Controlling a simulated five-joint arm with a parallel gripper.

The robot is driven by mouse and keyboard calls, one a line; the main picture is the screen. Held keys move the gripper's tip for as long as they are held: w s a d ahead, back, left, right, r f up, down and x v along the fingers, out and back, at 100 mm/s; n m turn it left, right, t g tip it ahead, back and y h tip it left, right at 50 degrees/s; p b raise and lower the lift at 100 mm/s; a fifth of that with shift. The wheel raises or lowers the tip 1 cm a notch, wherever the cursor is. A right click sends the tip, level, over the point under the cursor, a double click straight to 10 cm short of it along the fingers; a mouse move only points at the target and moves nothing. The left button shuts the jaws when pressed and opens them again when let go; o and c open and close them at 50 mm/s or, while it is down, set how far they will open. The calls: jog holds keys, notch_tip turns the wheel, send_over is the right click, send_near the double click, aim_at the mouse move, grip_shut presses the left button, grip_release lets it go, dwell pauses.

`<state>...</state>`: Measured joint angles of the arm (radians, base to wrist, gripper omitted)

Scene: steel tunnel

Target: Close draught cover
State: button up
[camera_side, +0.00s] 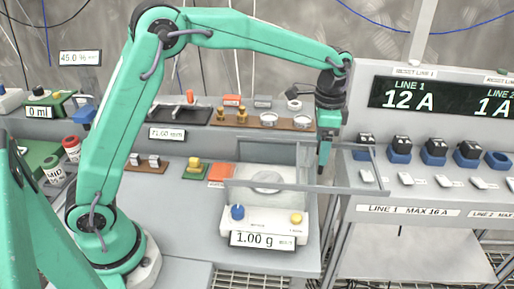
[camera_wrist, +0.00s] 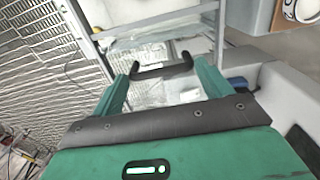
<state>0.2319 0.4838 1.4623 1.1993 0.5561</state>
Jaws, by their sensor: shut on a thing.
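The draught cover (camera_side: 300,187) is a clear, grey-edged frame at the balance (camera_side: 265,222). Part of it reaches out to the right, past the balance body, towards the line panel. The balance has a round pan (camera_side: 267,182), a blue knob, a yellow knob and a display reading 1.00 g. My gripper (camera_side: 323,168) points down at the right part of the cover. The exact contact is hard to make out.
A line panel (camera_side: 430,140) with blue-based switches stands close on the right. A shelf with weights and small dishes (camera_side: 268,119) runs behind the balance. An orange block (camera_side: 221,172) and a yellow-topped piece (camera_side: 194,167) sit left of it.

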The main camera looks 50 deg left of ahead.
jog(key=s+a, duration=1.1)
jog(key=a, duration=0.1)
jog(key=shift+s+a+r, duration=0.15)
jog(key=shift+s+a, duration=0.15)
jog(key=shift+s, duration=0.1)
jog(key=o, duration=1.1)
jog(key=shift+c, duration=0.2)
jog(key=shift+o, duration=0.5)
jog(key=shift+s+d, duration=0.1)
notch_tip(320, 180, up, 8)
jog(key=shift+s, duration=0.1)
